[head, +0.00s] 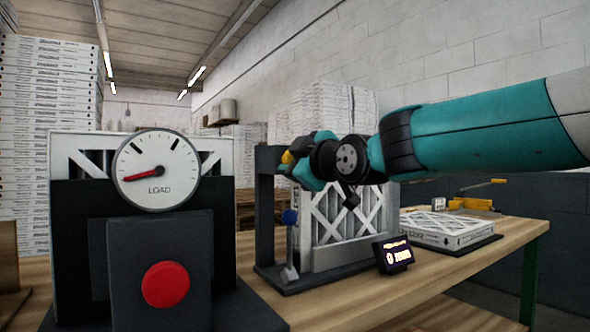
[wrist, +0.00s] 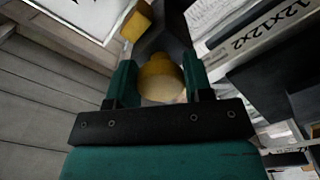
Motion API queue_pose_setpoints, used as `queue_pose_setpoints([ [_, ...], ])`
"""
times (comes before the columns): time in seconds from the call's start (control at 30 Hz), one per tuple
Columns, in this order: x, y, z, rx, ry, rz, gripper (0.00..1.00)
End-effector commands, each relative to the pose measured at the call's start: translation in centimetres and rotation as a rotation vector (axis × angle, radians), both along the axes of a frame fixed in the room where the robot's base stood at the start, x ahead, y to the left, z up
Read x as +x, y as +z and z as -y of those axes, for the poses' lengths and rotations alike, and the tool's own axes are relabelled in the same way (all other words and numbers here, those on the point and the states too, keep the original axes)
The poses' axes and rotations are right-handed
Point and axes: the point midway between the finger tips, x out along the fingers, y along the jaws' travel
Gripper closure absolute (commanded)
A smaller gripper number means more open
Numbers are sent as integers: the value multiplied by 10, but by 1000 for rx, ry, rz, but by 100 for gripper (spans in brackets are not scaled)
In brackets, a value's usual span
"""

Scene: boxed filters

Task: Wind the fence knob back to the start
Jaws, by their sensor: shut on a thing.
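The yellow knob (wrist: 160,82), which I take to be the fence knob, sits between the two green fingers of my gripper (wrist: 158,70) in the wrist view. The fingers are shut on its sides. In the head view my gripper (head: 301,170) reaches in from the right to the upper part of a dark stand (head: 265,205). Only a small bit of the yellow knob (head: 287,157) shows there, at the far left of the gripper. A boxed filter with a lattice face (head: 340,222) stands in the stand under my wrist. The knob's turn angle cannot be told.
A load dial (head: 156,170) with its red needle at the left stands above a red button (head: 166,284). A blue-tipped lever (head: 289,217) is below my gripper. A small lit display (head: 393,256) and a flat boxed filter (head: 447,232) are on the bench (head: 350,300).

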Motion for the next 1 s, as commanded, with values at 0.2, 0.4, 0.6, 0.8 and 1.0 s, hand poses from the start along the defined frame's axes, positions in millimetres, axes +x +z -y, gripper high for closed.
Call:
queue_pose_setpoints([
  [0.2,0,-2,-1,-169,4,114,77],
  [0.4,0,-1,-1,-314,4,212,77],
  [0.6,0,0,-1,-429,4,289,77],
  [0.8,0,1,-1,-504,5,340,77],
  [1.0,0,1,-1,-542,4,365,77],
])
